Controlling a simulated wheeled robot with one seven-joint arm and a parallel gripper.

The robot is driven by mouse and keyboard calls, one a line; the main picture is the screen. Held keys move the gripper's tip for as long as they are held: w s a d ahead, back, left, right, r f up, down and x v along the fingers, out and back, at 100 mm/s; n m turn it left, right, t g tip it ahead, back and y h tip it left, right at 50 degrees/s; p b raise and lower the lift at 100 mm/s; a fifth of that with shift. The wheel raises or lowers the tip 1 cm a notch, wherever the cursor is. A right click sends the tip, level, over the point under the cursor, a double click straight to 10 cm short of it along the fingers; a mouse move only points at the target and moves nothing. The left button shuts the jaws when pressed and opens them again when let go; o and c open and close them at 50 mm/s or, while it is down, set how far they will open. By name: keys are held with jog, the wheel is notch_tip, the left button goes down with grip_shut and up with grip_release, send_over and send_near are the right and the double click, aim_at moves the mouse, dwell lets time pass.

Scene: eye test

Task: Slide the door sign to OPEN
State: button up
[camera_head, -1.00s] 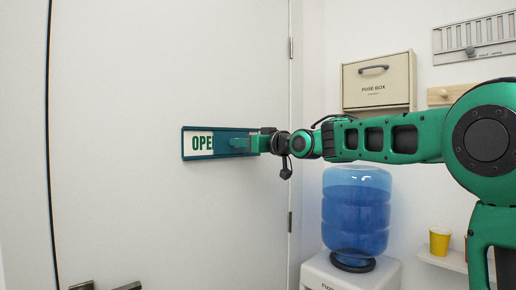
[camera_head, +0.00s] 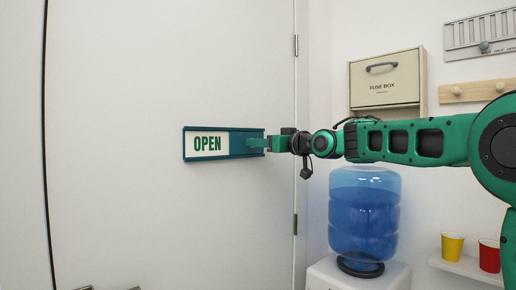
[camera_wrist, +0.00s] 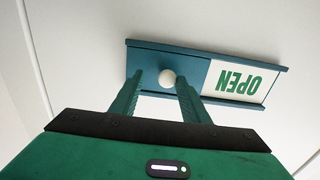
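The door sign (camera_head: 237,146) is a teal frame on the white door. Its white panel with green OPEN (camera_head: 207,143) shows in full in the left part of the frame; the right part is plain teal. In the wrist view the sign looks upside down, with the OPEN panel (camera_wrist: 237,82) at right. A round white knob (camera_wrist: 167,77) stands out from the teal part. My gripper (camera_head: 260,143) is at the sign's right end. In the wrist view its fingers (camera_wrist: 160,82) stand apart on either side of the knob, with a visible gap at the left finger.
A shelf (camera_head: 465,266) holds a yellow cup (camera_head: 452,246) and a red cup (camera_head: 489,256). The door left of the sign is clear.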

jog(key=shift+s+a, duration=0.15)
jog(key=shift+a, duration=0.05)
jog(key=v, duration=1)
jog(key=shift+d, duration=0.25)
jog(key=shift+s+f, duration=0.1)
